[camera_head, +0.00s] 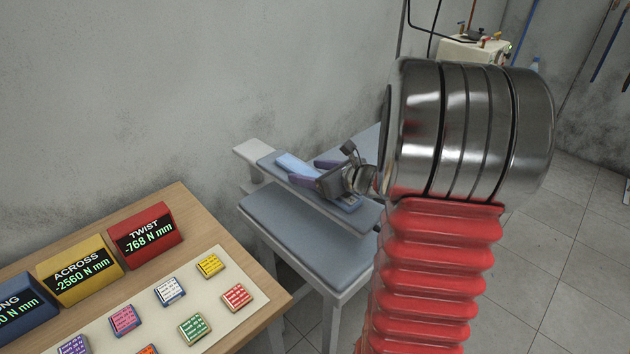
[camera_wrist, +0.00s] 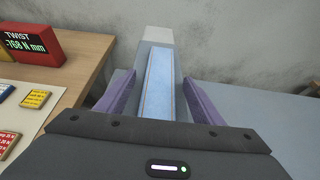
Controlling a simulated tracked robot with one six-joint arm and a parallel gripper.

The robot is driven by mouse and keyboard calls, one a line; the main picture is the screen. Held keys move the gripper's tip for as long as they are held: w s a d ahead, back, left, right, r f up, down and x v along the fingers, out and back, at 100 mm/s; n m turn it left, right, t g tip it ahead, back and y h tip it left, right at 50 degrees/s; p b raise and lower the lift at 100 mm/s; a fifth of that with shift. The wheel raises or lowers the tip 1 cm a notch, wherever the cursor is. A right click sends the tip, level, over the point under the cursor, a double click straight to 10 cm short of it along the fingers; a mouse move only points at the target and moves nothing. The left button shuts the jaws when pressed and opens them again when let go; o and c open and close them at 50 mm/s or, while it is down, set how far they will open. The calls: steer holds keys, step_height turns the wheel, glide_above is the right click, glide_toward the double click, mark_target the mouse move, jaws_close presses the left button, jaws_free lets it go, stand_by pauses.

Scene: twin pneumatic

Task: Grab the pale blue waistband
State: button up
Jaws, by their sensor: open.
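The pale blue waistband (camera_head: 295,163) lies as a folded strip along a narrow raised board with a blue-grey pad (camera_head: 357,209) and a white end. In the wrist view the waistband (camera_wrist: 161,84) runs lengthwise between the purple fingers of my gripper (camera_wrist: 160,98). My gripper (camera_head: 318,171) is open, with one finger on each side of the strip and a visible gap to its right. I cannot tell how far the fingertips reach below the strip's top. The near part of the strip is hidden by the gripper body.
A wider blue-grey padded table (camera_head: 290,232) sits below the narrow board. A wooden desk (camera_head: 268,292) at left carries readout blocks, including a red TWIST one (camera_head: 146,236), and several coloured button blocks. A grey wall stands behind. A cream machine (camera_head: 470,52) stands at the back right.

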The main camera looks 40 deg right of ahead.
steer(key=shift+w+f, duration=0.15)
steer(key=shift+w, duration=0.2)
steer(key=shift+c, duration=0.2)
steer(key=c, duration=1.1)
